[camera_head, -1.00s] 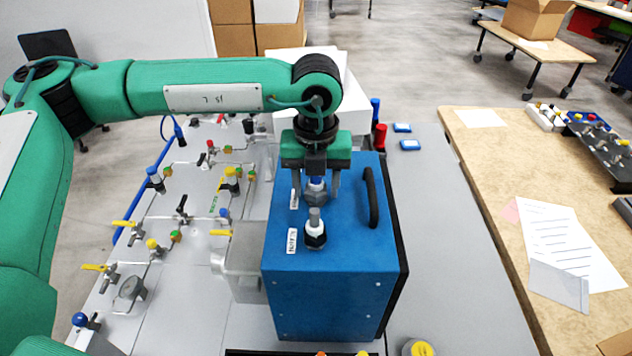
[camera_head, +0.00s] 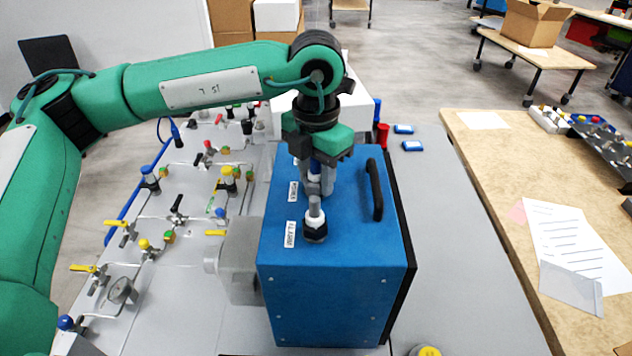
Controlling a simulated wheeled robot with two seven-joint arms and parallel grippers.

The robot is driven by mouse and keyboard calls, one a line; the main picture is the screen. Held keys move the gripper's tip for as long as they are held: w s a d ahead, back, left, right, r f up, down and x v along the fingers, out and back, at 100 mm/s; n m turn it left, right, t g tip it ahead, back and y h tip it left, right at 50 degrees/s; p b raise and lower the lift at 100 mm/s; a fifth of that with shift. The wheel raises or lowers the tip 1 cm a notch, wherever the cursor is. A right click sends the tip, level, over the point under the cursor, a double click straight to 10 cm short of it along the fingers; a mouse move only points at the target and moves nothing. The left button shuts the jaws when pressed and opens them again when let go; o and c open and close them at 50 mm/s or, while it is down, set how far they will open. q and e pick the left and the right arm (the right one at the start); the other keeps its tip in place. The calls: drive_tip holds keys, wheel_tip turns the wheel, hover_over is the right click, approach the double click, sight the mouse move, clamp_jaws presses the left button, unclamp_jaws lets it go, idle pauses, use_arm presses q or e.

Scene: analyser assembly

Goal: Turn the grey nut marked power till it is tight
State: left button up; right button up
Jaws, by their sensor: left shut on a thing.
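The blue analyser box (camera_head: 330,295) stands on the grey bench with a black handle on its top right. My left gripper (camera_head: 316,187) points down over the box top and is shut on the grey power nut, beside the small upper label (camera_head: 293,191), which is too small to read surely. A blue part shows between the fingers; the nut itself is mostly hidden by them. A second fitting (camera_head: 315,222), black with a white top, stands just in front beside the lower label (camera_head: 290,234). My right gripper is not in view.
The black handle (camera_head: 375,190) rises close to the right of my left gripper. A panel with valves, pipes and a gauge (camera_head: 121,290) lies left of the box. The bench right of the box (camera_head: 440,240) is mostly clear.

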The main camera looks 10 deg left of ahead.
use_arm(q)
drive_tip(key=m+b, duration=0.1)
drive_tip(key=m, duration=0.2)
drive_tip(key=shift+f+m+b, duration=0.2)
drive_tip(key=shift+m+b, duration=0.1)
drive_tip(key=shift+b, duration=0.05)
drive_tip(key=shift+m+b, duration=0.5)
drive_tip(key=shift+m, duration=0.5)
drive_tip(key=m+b, duration=0.2)
drive_tip(key=m, duration=0.4)
drive_tip(key=shift+r+m+b, duration=0.1)
drive_tip(key=shift+m+b, duration=0.25)
drive_tip(key=shift+m, duration=0.05)
drive_tip(key=shift+m+b, duration=0.35)
drive_tip(key=shift+m, duration=0.65)
drive_tip(key=shift+r+m, duration=0.15)
drive_tip(key=shift+m, duration=0.45)
drive_tip(key=o, duration=0.9)
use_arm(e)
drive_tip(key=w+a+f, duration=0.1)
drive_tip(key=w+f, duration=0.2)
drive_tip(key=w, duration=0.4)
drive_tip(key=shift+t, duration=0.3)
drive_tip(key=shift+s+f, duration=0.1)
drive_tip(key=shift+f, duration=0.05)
